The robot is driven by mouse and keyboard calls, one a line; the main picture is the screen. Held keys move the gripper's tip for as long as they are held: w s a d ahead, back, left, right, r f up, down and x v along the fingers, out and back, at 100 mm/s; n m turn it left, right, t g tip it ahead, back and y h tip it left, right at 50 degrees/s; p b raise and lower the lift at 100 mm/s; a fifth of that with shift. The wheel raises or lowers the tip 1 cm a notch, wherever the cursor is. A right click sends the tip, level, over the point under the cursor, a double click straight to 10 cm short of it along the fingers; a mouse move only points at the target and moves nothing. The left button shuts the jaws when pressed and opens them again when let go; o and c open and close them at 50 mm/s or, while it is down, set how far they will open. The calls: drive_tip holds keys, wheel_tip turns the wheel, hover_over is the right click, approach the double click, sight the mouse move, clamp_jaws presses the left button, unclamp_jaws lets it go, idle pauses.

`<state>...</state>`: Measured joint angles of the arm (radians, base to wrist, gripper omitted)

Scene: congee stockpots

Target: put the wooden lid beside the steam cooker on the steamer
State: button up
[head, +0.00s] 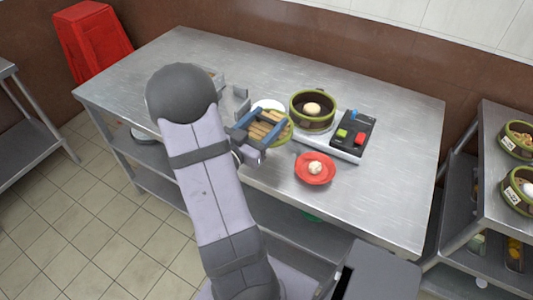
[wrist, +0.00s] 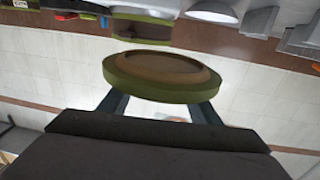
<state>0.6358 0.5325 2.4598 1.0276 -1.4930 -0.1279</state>
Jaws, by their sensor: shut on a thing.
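The wooden lid (head: 265,126), round with a green rim and pale slats, is in my gripper (head: 259,128) just left of the cooker in the head view. In the wrist view the lid (wrist: 162,77) sits between the two dark fingers of my gripper (wrist: 162,104), which are shut on it. The lid seems raised off the table. The steamer (head: 294,114), a round green-rimmed basket, stands open on the steam cooker (head: 341,153) with a pale bun (head: 312,108) inside. The steamer (wrist: 142,30) also shows upside down in the wrist view, beyond the lid.
The cooker's black panel (head: 352,134) has blue, green and red parts. A red plate (head: 302,172) with a bun stands in front. A white plate (head: 268,104) is partly hidden behind the lid. The steel table (head: 400,190) is clear at the right.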

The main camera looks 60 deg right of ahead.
drive_tip(key=shift+f, duration=4.8)
drive_tip(key=shift+b, duration=0.3)
drive_tip(key=shift+f, duration=0.15)
drive_tip(key=o, duration=1)
drive_tip(key=shift+o, duration=0.2)
drive_tip(key=shift+w+a+f, duration=0.1)
drive_tip(key=shift+w+a, duration=0.05)
drive_tip(key=shift+a, duration=0.4)
drive_tip(key=a+b, duration=0.2)
drive_tip(key=a, duration=0.3)
drive_tip(key=shift+w+a, duration=0.15)
drive_tip(key=shift+a, duration=0.15)
drive_tip(key=shift+o, duration=0.5)
drive_tip(key=shift+a, duration=0.35)
